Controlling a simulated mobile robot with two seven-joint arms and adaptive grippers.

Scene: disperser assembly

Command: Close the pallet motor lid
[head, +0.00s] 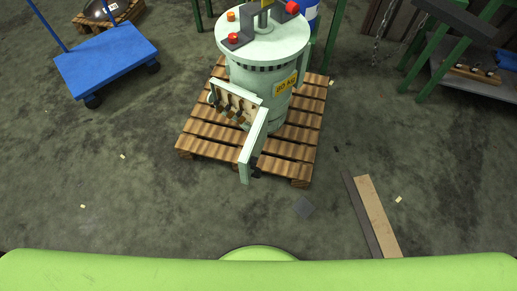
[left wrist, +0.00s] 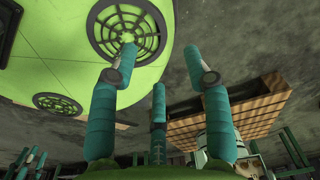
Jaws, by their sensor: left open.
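The pallet motor (head: 262,80) is a pale green drum standing upright on a wooden pallet (head: 200,135). A box with dark fittings (head: 235,105) opens on its front side. The lid (head: 253,148) is a pale green panel standing open, swung out toward me at an angle to the box, with a dark piece near its lower edge. My left gripper (left wrist: 160,62) shows only in the left wrist view, its teal fingers spread and nothing between them. The pallet also shows there (left wrist: 250,108), upside down, beyond the fingers. My right gripper is out of view.
A blue cart (head: 105,60) stands at the left. Two planks (head: 378,215) lie on the floor at the right. A green-framed bench (head: 465,75) is at the upper right. The concrete floor between me and the pallet is mostly clear.

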